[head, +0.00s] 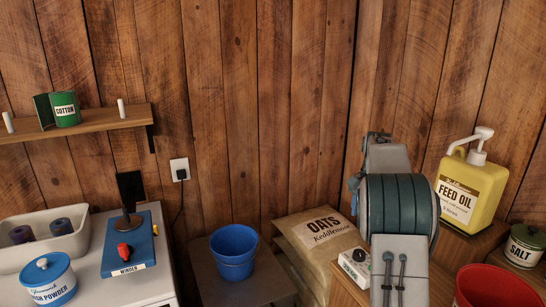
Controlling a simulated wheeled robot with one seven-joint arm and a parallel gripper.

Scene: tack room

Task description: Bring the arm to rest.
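My arm shows in the head view at the right of centre, as grey links with a dark green banded joint between them. It stands in front of the wall and hides part of the bench behind it. I cannot make out my gripper or its fingers in this view, nor anything held.
Near my arm are an oats sack (318,235), a white dial box (355,268), a yellow feed oil jug (470,190), a salt tin (524,246) and a red bucket (495,288). A blue bucket (233,252) stands mid-view; a blue winder (130,246) stands left.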

